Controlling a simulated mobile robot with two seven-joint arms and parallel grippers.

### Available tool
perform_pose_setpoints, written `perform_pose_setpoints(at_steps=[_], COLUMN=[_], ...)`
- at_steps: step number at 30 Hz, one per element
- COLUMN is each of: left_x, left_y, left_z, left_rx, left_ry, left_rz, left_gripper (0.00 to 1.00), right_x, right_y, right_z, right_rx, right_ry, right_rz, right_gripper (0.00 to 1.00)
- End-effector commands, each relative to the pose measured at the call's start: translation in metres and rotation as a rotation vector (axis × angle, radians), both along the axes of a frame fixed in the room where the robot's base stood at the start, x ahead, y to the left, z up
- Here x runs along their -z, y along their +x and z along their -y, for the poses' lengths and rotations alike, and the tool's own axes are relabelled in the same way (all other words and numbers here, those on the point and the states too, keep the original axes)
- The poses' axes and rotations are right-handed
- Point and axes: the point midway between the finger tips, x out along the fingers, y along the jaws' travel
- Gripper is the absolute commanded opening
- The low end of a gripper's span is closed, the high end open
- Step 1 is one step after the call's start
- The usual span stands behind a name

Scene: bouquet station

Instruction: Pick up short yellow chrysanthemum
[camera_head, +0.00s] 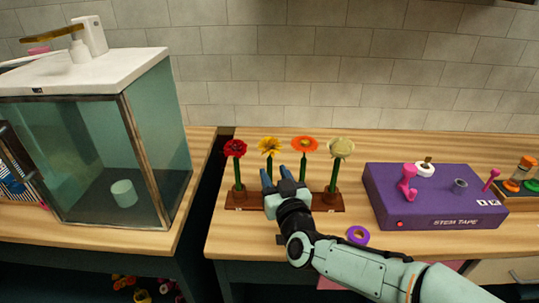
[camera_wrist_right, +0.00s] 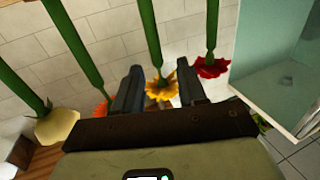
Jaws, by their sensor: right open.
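The yellow chrysanthemum (camera_head: 269,145) stands upright on a green stem in a brown wooden rack (camera_head: 319,208), second from the left in the head view. My right gripper (camera_head: 275,176) is open in front of its stem, fingers pointing toward the rack and below the bloom. In the right wrist view, which shows the flowers upside down, the yellow bloom (camera_wrist_right: 161,88) appears between the two open fingers (camera_wrist_right: 161,68). Its green stem runs up through the gap in the picture. I cannot tell whether the fingers touch it. The stem's lower part is hidden in the head view. My left gripper is out of view.
A red flower (camera_head: 235,148) stands left of the yellow one; an orange flower (camera_head: 305,145) and a cream flower (camera_head: 341,148) stand close on its right. A purple stem tape box (camera_head: 435,200) and a purple ring (camera_head: 357,235) are farther right. A glass-sided cabinet (camera_head: 100,150) stands left.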

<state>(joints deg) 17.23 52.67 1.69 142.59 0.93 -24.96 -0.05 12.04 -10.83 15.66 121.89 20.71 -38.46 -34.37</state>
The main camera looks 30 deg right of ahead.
Motion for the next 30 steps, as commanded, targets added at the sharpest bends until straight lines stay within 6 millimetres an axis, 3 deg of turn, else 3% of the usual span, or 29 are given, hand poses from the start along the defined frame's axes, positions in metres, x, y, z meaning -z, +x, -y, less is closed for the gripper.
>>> perform_pose_setpoints(at_steps=[5, 15, 23, 27, 30], left_x=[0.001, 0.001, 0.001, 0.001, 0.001], left_y=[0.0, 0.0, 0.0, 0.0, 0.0], left_z=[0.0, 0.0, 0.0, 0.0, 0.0], left_rx=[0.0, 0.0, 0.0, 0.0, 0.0], left_ry=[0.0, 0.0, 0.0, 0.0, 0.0], left_rz=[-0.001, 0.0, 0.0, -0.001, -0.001], left_gripper=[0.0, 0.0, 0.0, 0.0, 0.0], right_x=[0.002, 0.007, 0.006, 0.006, 0.006], right_y=[0.012, 0.054, 0.056, 0.056, 0.056], right_z=[0.004, 0.017, 0.018, 0.018, 0.018], right_rx=[0.0, -0.001, -0.001, -0.001, -0.001], right_ry=[-0.001, 0.0, 0.0, 0.0, 0.0], right_rz=[-0.002, -0.001, 0.0, 0.0, 0.0], right_gripper=[0.41, 0.41, 0.41, 0.0, 0.0])
